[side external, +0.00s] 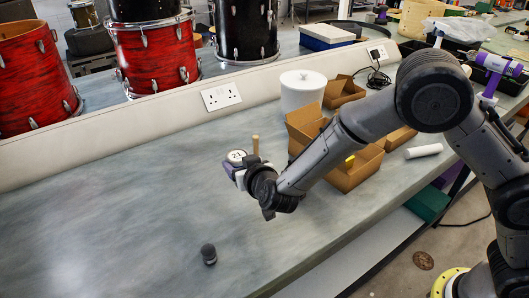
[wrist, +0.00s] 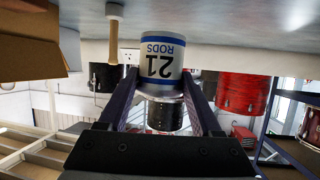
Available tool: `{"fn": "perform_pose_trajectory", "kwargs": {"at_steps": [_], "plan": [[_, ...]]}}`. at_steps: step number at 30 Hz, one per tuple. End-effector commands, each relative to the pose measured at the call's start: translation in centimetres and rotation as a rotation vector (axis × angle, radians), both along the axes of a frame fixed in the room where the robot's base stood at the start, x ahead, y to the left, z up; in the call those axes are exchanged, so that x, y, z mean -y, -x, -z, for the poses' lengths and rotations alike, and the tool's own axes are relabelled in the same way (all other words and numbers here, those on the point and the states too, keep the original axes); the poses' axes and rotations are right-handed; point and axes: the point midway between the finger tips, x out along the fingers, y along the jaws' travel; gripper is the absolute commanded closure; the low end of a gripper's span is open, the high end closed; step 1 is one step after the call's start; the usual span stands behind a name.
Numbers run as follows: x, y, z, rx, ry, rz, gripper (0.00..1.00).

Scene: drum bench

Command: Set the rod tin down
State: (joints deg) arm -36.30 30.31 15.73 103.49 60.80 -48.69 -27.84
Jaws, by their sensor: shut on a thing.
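The rod tin (side external: 237,157) is a small white can, with a dark-marked pale top showing in the side view.
Open cardboard boxes (side external: 352,172) and a white lidded canister (side external: 302,91) stand right of the gripper. A white cylinder (side external: 424,151) lies farther right. A small dark-topped object (side external: 209,254) stands near the front edge. Red drums (side external: 155,55) stand behind the low wall. The left bench is clear.

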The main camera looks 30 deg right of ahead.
Motion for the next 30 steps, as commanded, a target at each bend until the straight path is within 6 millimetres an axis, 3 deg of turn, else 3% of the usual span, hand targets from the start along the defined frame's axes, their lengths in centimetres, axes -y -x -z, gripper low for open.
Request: {"fn": "perform_pose_trajectory", "kwargs": {"at_steps": [1,6,17,30], "plan": [[-1.2,-0.1,-0.1,0.005,-0.003,-0.003,1.00],[-3.6,-0.1,-0.1,0.004,-0.002,-0.001,1.00],[-4.7,-0.1,-0.9,0.005,-0.003,0.002,1.00],[-4.7,-0.1,-10.7,0.007,-0.004,0.001,1.00]]}}
